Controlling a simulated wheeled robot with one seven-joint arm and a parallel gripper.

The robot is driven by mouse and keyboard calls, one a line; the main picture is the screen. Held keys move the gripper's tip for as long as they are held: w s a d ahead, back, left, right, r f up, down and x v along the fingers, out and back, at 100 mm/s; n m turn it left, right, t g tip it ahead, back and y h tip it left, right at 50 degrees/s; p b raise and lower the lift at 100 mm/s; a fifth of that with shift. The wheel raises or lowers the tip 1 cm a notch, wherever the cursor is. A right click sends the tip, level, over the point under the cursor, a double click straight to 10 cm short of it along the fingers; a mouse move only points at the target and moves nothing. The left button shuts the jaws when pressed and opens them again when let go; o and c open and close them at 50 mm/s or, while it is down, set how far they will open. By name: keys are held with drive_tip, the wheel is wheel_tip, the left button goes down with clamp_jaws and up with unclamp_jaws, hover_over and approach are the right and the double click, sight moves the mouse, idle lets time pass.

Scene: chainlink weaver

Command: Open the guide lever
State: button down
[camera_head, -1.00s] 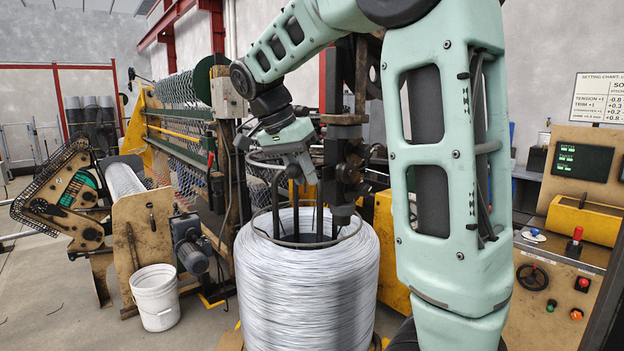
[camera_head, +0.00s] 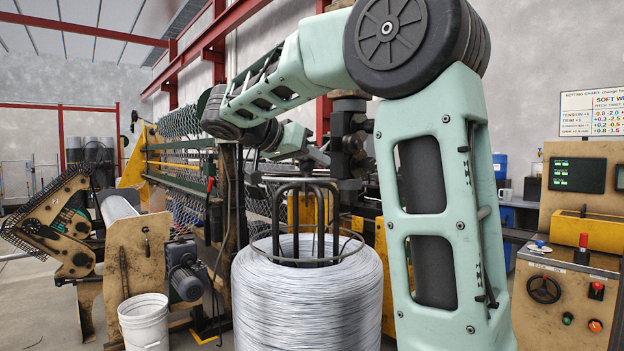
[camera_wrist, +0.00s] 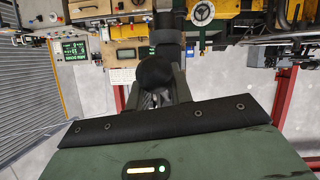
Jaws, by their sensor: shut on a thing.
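My gripper (camera_wrist: 157,98) is at the middle of the wrist view, its grey fingers on either side of a round black knob (camera_wrist: 155,72). It is shut on this knob, which I take to be the guide lever's end. The lever's shaft and angle are hidden. In the head view my gripper (camera_head: 318,157) is small, beyond the wire coil and next to a dark upright mechanism (camera_head: 348,140). The fingertips and knob cannot be made out there.
A large wire coil (camera_head: 305,300) with dark hoops (camera_head: 303,205) stands in front of the mechanism. A white bucket (camera_head: 145,322) and a motor (camera_head: 185,268) are at the left. The control console (camera_head: 560,290) is at the right. Mesh (camera_head: 180,110) hangs behind.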

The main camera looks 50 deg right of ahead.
drive_tip(key=shift+f+h+b, duration=0.5)
drive_tip(key=shift+f+b, duration=0.05)
drive_tip(key=shift+b, duration=0.45)
drive_tip(key=c, duration=1.2)
unclamp_jaws()
drive_tip(key=shift+w+a, duration=0.1)
drive_tip(key=shift+r, duration=0.15)
drive_tip(key=p+v, duration=0.2)
drive_tip(key=v, duration=1.5)
drive_tip(key=shift+a, duration=0.15)
